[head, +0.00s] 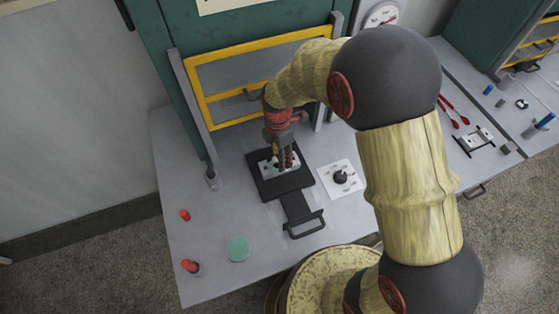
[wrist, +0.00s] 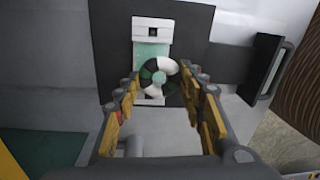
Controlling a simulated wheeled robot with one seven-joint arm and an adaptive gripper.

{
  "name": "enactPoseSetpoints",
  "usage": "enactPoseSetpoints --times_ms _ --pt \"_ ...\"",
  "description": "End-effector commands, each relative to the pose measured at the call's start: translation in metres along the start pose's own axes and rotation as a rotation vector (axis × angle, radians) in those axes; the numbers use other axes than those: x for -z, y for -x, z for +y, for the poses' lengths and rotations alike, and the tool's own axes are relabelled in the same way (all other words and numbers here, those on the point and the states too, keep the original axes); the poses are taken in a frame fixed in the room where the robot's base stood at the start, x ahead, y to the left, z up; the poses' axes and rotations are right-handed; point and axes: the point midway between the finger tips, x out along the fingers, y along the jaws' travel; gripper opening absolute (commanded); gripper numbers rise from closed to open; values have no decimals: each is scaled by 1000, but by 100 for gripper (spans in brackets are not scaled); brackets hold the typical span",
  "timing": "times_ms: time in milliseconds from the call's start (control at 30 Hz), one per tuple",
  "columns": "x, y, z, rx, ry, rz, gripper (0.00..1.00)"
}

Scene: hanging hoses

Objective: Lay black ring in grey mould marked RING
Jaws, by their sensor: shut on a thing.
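My gripper (head: 281,156) points down over a black plate on the bench. In the wrist view its two fingers (wrist: 163,82) stand on either side of a ring with black and light patches (wrist: 150,68), and it is shut on this ring. A pale mould block (wrist: 152,23) with a green face lies beneath the ring. It also shows in the head view (head: 265,167), partly hidden by my fingers. I cannot tell whether the ring touches the mould. No RING marking is legible.
The black plate (head: 263,188) has a handle (head: 305,224) toward the front. A yellow-framed guard (head: 205,100) stands behind. Red pieces (head: 190,266) and a green disc (head: 238,249) lie at front left.

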Motion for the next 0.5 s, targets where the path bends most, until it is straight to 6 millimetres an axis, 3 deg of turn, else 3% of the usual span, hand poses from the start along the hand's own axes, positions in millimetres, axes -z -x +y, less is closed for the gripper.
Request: enactPoseSetpoints --times_ms 267,500 --pt "-4 -14 13 -1 0 0 20" --pt "-4 -44 16 1 0 0 20"
